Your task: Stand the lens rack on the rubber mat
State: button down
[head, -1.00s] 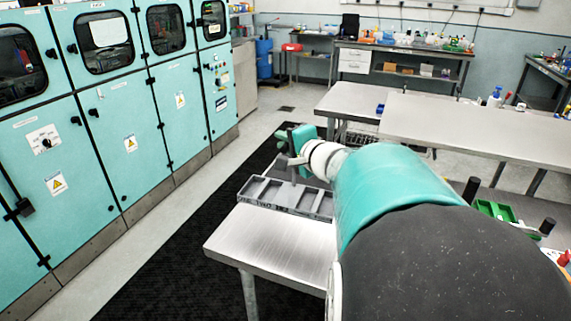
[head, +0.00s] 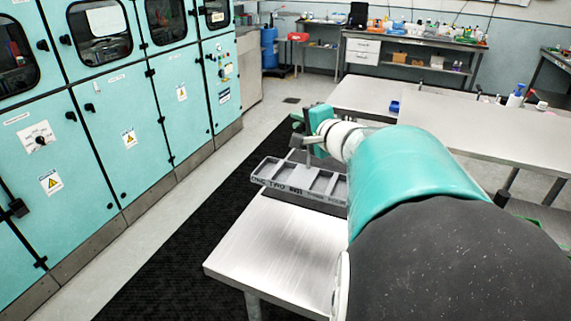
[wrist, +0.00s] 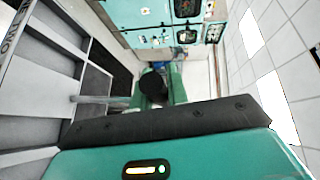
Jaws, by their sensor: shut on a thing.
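The lens rack (head: 270,184) is a grey tray with several open compartments and dark lettering, including "ONE" and "TWO", on its near side. In the head view it is above the far end of the near steel table. My gripper (head: 309,158) is shut on it from above, but the contact is small and partly hidden. In the wrist view the rack (wrist: 25,85) fills the left side, close to the gripper. A dark patch (head: 318,207) shows under the rack on the table; I cannot tell whether it is the rubber mat or shadow.
The near steel table (head: 270,250) is bare in front of the rack. Black matting (head: 180,250) covers the floor left of it. Teal cabinets (head: 125,130) line the left. Another steel table (head: 480,150) stands at the right, and a cluttered bench (head: 410,55) at the back.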

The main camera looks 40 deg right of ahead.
jog(key=w+d+f, duration=0.6)
jog(key=d+f, duration=0.6)
jog(key=shift+d+f, duration=0.25)
jog(key=shift+f, duration=0.05)
jog(key=shift+f, duration=0.15)
jog(key=c, duration=1.4)
grip_release()
jog(key=shift+o, duration=0.2)
